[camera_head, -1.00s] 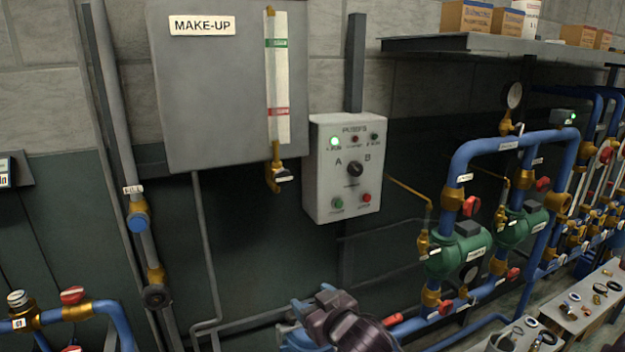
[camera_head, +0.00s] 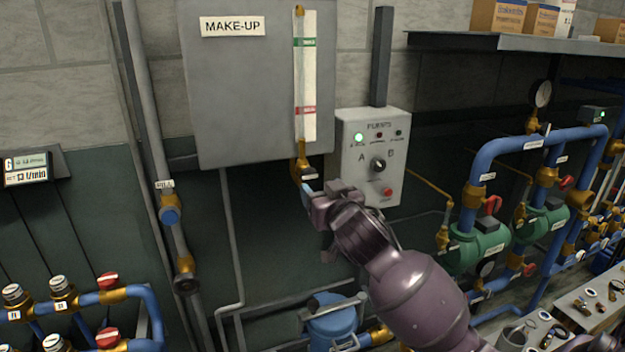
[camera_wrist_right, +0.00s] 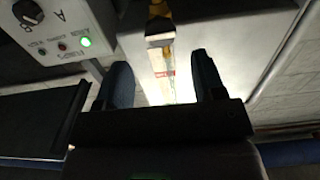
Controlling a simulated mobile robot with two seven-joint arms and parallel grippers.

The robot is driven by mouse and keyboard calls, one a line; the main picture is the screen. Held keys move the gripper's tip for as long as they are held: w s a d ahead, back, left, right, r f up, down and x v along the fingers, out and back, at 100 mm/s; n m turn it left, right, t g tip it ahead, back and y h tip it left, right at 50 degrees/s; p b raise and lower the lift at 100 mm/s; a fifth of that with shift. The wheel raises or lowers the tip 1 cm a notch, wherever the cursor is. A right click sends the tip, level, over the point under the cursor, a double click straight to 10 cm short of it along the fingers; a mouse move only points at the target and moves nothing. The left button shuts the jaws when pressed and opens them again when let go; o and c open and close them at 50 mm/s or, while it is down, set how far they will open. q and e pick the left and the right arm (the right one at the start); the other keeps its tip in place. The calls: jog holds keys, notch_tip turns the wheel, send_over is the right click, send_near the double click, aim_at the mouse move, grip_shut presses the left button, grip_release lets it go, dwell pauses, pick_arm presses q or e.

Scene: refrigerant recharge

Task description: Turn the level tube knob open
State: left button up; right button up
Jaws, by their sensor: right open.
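The level tube (camera_head: 305,75) runs upright on the front of the grey MAKE-UP tank (camera_head: 235,95), with green and red marks on the strip beside it. A brass valve (camera_head: 301,165) sits at its lower end, with the small knob (camera_head: 309,177) on it. My right gripper (camera_head: 312,197) is open just below and in front of the knob, seemingly apart from it. In the right wrist view, the gripper (camera_wrist_right: 163,85) has its two fingers spread with the level tube (camera_wrist_right: 158,62) visible between them and nothing held. My left gripper is not in view.
A control box (camera_head: 375,155) with a selector and lit green lamp hangs close right of the gripper. Blue pipes with green pumps (camera_head: 480,250) stand at the right. A vertical grey pipe (camera_head: 150,120) runs left of the tank. A blue vessel (camera_head: 333,325) stands below.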

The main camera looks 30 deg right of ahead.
aim_at(310, 176)
jog(key=x, duration=0.6)
jog(key=shift+a, duration=0.1)
jog(key=c, duration=0.9)
jog(key=n, duration=0.4)
jog(key=shift+n, duration=0.3)
jog(key=n, duration=0.4)
jog(key=shift+n, duration=0.3)
